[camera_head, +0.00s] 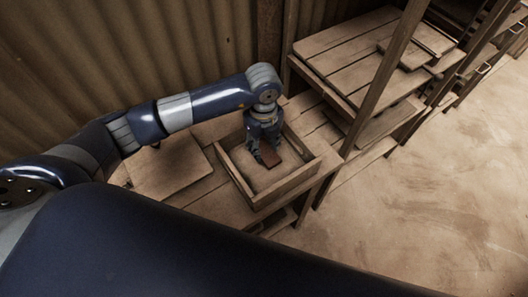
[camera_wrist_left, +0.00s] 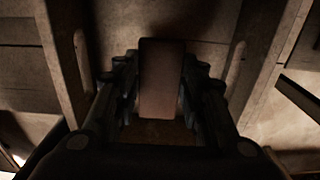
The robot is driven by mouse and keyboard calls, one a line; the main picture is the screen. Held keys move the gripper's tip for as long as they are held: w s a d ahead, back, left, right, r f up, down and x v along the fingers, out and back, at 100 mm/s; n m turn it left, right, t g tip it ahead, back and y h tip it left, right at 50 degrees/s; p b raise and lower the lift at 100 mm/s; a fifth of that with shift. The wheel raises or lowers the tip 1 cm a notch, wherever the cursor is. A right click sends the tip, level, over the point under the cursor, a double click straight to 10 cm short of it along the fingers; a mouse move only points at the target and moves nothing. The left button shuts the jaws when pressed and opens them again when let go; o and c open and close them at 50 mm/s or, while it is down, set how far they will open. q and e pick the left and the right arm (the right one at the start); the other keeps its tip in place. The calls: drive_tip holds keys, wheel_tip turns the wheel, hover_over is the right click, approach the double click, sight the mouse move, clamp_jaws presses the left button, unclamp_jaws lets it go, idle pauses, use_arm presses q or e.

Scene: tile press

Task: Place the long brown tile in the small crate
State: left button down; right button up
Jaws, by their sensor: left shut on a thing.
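The long brown tile (camera_head: 270,157) is between the fingers of my left gripper (camera_head: 261,156) in the head view. My left gripper is shut on it. In the left wrist view the tile (camera_wrist_left: 161,75) stands out between the two fingers, its broad face toward the camera. The small crate (camera_head: 293,183) is an open wooden box on the bench. The gripper and tile are within the crate's outline, between its walls. I cannot tell whether the tile touches the crate's floor. Crate walls (camera_wrist_left: 62,70) show on both sides in the left wrist view. My right gripper is not in view.
A flat wooden board (camera_head: 172,166) lies on the bench left of the crate. A wooden shelf unit (camera_head: 350,60) with a post (camera_head: 383,75) stands right of and behind the crate. A corrugated wall (camera_head: 130,50) runs behind. Bare floor (camera_head: 430,200) lies to the right.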

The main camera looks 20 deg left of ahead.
sight(264, 149)
use_arm(q)
wheel_tip(264, 149, down, 4)
drive_tip(key=shift+p, duration=0.45)
drive_tip(key=shift+f, duration=0.45)
drive_tip(key=shift+f, duration=0.15)
drive_tip(key=c, duration=1)
unclamp_jaws()
